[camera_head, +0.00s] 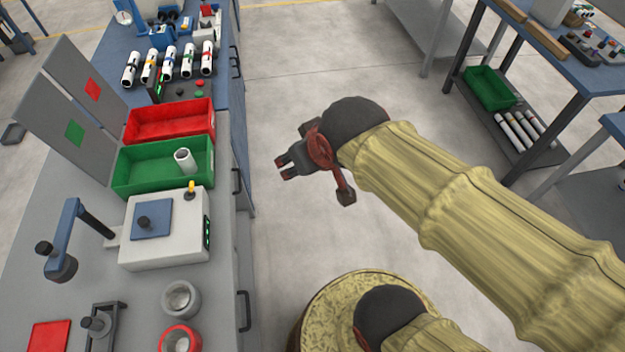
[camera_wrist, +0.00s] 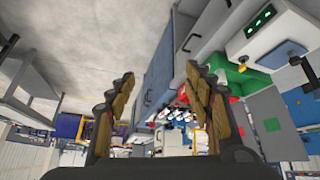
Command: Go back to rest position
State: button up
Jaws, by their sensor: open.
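My gripper (camera_head: 285,167) is in the air over the open floor, to the right of the workbench in the head view. In the wrist view my gripper (camera_wrist: 157,108) shows two separated fingers with nothing between them. A white pipe (camera_head: 185,160) stands tilted in the green bin (camera_head: 135,180), apart from my gripper. Several white pipes with coloured bands lie on a rack (camera_head: 170,66) at the far end of the bench.
A red bin (camera_head: 150,124) sits behind the green one. A white device (camera_head: 165,240) with a blue pad stands nearer on the bench (camera_head: 60,290). A blue table (camera_head: 545,55) with a lower shelf is at the right. Bare floor (camera_head: 300,80) lies between them.

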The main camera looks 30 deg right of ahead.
jog(key=s+a+g, duration=0.1)
jog(key=s, duration=0.5)
jog(key=shift+a+y, duration=0.2)
jog(key=shift+y, duration=0.1)
jog(key=shift+s+r, duration=0.1)
jog(key=shift+r, duration=0.05)
jog(key=shift+r+p, duration=0.65)
jog(key=shift+c, duration=1.1)
